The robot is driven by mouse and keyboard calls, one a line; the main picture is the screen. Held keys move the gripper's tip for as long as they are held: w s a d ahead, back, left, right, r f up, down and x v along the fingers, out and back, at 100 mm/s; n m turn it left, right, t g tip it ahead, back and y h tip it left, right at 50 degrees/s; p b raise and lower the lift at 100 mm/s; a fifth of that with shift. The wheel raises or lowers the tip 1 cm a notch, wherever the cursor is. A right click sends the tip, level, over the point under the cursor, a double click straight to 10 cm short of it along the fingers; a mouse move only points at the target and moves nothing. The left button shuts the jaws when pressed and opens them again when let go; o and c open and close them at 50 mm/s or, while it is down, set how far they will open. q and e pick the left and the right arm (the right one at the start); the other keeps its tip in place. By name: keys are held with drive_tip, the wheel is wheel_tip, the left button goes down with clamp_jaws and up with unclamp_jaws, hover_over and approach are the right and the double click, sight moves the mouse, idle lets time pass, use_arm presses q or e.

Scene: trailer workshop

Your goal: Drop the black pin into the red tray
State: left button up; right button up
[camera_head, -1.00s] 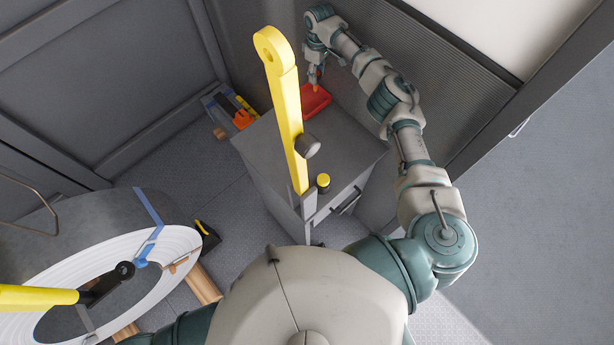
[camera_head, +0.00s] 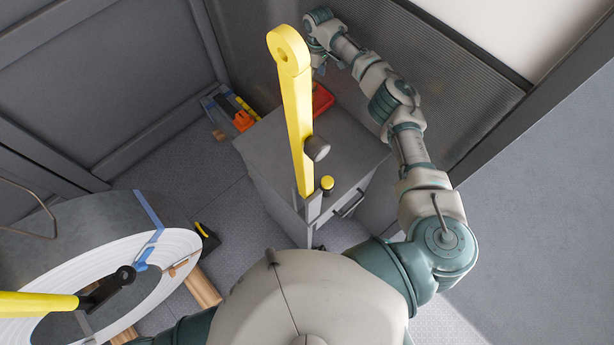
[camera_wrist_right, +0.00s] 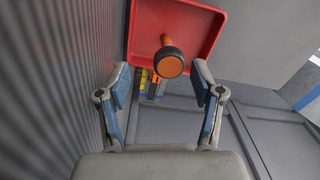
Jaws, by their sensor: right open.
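A pin-like piece with an orange shaft and a round black end with an orange face (camera_wrist_right: 170,63) shows over the tray's near rim, between and beyond my fingers. I take it for the black pin; I cannot tell whether it rests in the tray or is in the air. My right gripper (camera_wrist_right: 162,80) is open, with a finger on each side, apart from the piece. My left gripper is out of view.
A tall yellow bar (camera_head: 297,110) with a dark round knob (camera_head: 316,148) rises by the grey cabinet (camera_head: 280,150). A yellow-topped cylinder (camera_head: 327,184) stands near it. A ribbed wall (camera_wrist_right: 60,90) is close to my right gripper's left side. A large white-rimmed reel (camera_head: 160,255) lies at lower left.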

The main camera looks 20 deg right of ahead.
drive_tip(key=shift+a+r, duration=0.15)
drive_tip(key=shift+a, duration=0.2)
drive_tip(key=shift+r, duration=0.3)
wheel_tip(320, 180, up, 11)
drive_tip(key=shift+w, duration=0.2)
drive_tip(key=shift+r, duration=0.1)
